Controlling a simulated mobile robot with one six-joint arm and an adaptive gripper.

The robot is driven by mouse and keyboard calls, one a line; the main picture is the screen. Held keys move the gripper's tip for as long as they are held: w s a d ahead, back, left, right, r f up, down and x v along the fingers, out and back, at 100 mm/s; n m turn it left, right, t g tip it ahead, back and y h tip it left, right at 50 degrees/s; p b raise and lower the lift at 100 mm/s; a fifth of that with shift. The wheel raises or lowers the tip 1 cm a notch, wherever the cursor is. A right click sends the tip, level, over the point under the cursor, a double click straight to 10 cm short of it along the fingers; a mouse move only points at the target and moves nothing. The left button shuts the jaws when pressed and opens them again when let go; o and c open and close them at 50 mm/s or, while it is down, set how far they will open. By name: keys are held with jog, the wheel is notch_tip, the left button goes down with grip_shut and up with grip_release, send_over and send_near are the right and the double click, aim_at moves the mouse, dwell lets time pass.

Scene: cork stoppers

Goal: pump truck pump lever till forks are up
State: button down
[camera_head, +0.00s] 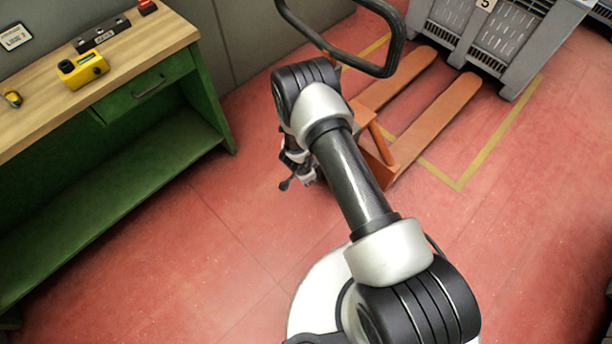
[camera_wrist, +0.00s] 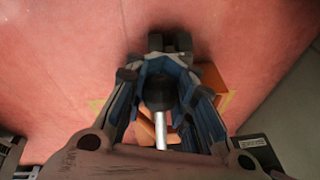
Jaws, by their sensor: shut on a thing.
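The orange pump truck (camera_head: 378,150) stands beyond my arm. Its two forks (camera_head: 440,118) point up and right toward a grey crate. They look low over the floor; their exact height I cannot tell. The truck's black loop handle (camera_head: 392,48) rises at the top. My gripper (camera_head: 297,172) is low at the truck's near left side, partly hidden by my arm. In the wrist view, its fingers (camera_wrist: 160,78) are shut around the dark knob (camera_wrist: 160,93) of the pump lever, whose silver rod (camera_wrist: 161,132) shows between them. Orange truck parts show behind.
A green workbench (camera_head: 150,80) with a wooden top stands at left, carrying a yellow device (camera_head: 82,70) and small items. The grey crate (camera_head: 512,40), marked 5, stands beyond the forks. Yellow floor lines (camera_head: 490,145) run beside them. The red floor (camera_head: 210,250) between bench and arm is clear.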

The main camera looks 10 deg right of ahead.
jog(key=shift+d+f, duration=0.2)
jog(key=shift+d, duration=0.1)
dwell(0.4)
jog(key=c, duration=1.7)
grip_release()
jog(key=shift+d, duration=0.1)
jog(key=o, duration=0.4)
jog(key=shift+a, duration=0.2)
jog(key=shift+a+r, duration=0.1)
jog(key=shift+r, duration=0.4)
jog(key=v, duration=1.1)
jog(key=shift+s+r, duration=0.1)
